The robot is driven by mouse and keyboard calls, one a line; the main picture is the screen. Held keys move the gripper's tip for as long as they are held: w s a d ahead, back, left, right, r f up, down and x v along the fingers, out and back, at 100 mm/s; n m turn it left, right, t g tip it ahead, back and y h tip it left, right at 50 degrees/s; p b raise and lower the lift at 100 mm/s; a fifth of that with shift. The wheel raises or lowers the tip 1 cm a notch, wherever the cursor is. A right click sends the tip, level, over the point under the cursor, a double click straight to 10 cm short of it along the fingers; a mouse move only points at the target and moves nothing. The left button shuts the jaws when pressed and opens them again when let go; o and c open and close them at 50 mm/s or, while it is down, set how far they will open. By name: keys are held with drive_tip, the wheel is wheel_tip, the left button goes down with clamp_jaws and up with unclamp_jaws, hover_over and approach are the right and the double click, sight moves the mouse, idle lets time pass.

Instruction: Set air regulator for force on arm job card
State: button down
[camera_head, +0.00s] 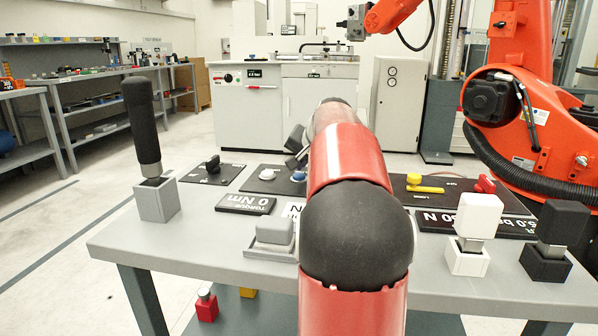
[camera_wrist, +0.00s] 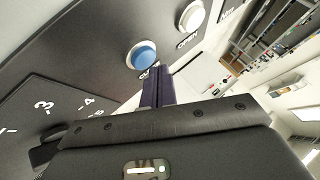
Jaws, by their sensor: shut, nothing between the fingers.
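My gripper (camera_wrist: 157,88) is shut and empty, its dark fingers pointing at the panel just below the blue button (camera_wrist: 141,54) in the wrist view. In the head view my red arm hides much of the table's middle, and a dark part of my gripper (camera_head: 297,143) shows beside it. A red knob (camera_head: 487,184) and a yellow lever (camera_head: 425,184) are on the right panel. A display (camera_head: 490,224) there ends in "5.0 b"; its left part reads "0 N". I cannot tell for certain which part is the air regulator. A white card with "N" (camera_head: 293,210) is partly hidden by my arm.
A white button (camera_wrist: 191,17) marked "OPEN" is beside the blue one. A black knob (camera_head: 212,165) is at the panel's left. An orange robot (camera_head: 530,110) stands behind right.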

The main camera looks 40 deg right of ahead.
sight(300, 177)
drive_tip(key=shift+r, duration=0.3)
wheel_tip(300, 177, up, 5)
drive_tip(key=p, duration=0.4)
drive_tip(key=shift+f, duration=0.1)
idle(0.5)
